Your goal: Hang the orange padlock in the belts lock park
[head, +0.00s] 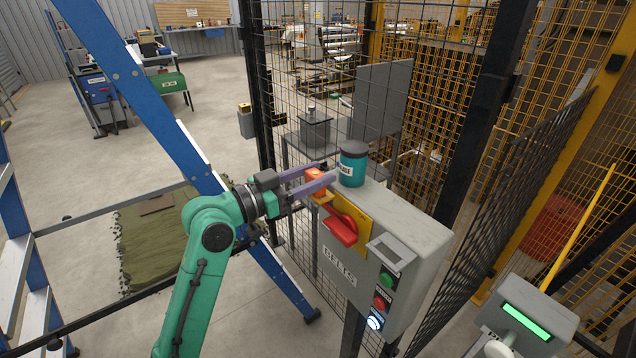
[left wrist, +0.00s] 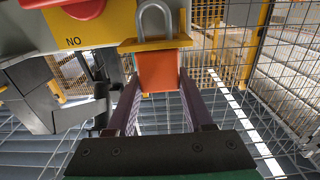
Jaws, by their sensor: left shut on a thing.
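The orange padlock (head: 315,180) is between the fingers of my left gripper (head: 322,175), beside the upper left corner of the grey box labelled BELTS (head: 400,218). In the left wrist view the orange body (left wrist: 157,72) sits between the two purple fingers. Its grey shackle (left wrist: 145,12) shows above a yellow ledge (left wrist: 155,44) on the box, with the body below it. I cannot tell whether the shackle passes through the ledge. A red handle (head: 341,230) is on the box's yellow plate (head: 353,243). My right gripper is not in view.
A teal tin with a dark lid (head: 352,168) stands on the box near the fingers. Green, red and lit blue-white buttons (head: 375,322) are on the box's front. Mesh fencing (head: 290,60) rises behind. A blue ladder (head: 165,125) stands behind my left arm.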

